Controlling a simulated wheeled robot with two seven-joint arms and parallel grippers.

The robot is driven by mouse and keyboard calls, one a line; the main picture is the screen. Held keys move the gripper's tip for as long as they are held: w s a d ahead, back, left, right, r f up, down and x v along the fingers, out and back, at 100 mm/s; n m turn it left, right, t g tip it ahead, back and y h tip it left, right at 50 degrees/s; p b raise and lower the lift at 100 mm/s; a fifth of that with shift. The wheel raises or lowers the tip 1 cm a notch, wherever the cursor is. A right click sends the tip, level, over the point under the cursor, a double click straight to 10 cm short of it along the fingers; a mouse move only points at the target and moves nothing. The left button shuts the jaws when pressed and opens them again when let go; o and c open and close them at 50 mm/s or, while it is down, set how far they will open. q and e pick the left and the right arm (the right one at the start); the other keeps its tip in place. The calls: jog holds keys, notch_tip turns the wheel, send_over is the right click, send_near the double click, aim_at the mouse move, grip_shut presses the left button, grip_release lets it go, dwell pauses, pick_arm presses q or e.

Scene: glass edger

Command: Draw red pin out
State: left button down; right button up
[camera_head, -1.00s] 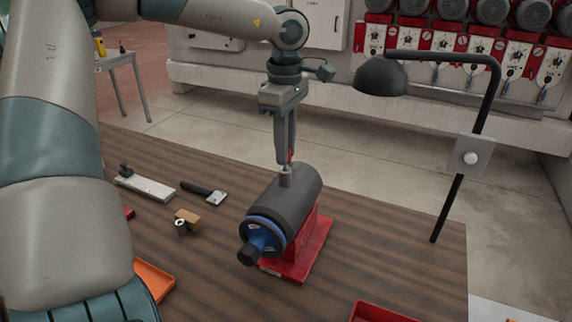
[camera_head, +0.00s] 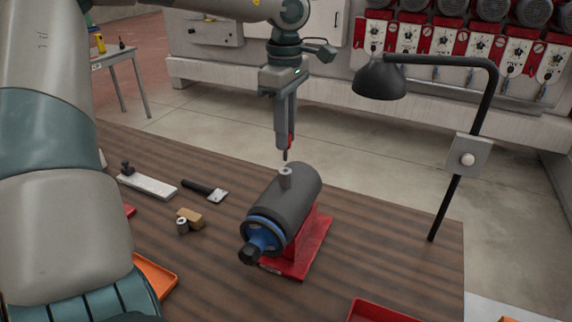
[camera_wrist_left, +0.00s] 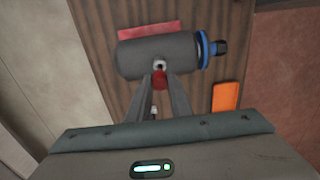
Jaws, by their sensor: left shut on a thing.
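The red pin (camera_head: 290,141) is between the fingertips of my left gripper (camera_head: 286,134), which is shut on it. A dark lower end of the pin points down below the fingertips. In the head view, the pin is above and apart from the grey cylinder (camera_head: 297,205) with its short upright collar (camera_head: 285,177). In the left wrist view, the red pin (camera_wrist_left: 160,80) shows between the fingers, close to the collar's round hole (camera_wrist_left: 159,65). The cylinder has a blue ring (camera_head: 264,230) and sits on a red stand (camera_head: 312,246). My right gripper is not in view.
A black lamp (camera_head: 380,80) on a bent pole stands to the right. A grey bar (camera_head: 148,186), a black-handled tool (camera_head: 204,191) and a small wooden block (camera_head: 190,217) lie left of the cylinder. Orange (camera_head: 155,277) and red (camera_head: 375,311) trays sit near the front.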

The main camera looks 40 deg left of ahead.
pick_arm(q)
jog(key=shift+r, duration=0.25)
jog(key=shift+r+p, duration=1)
jog(key=shift+r, duration=1)
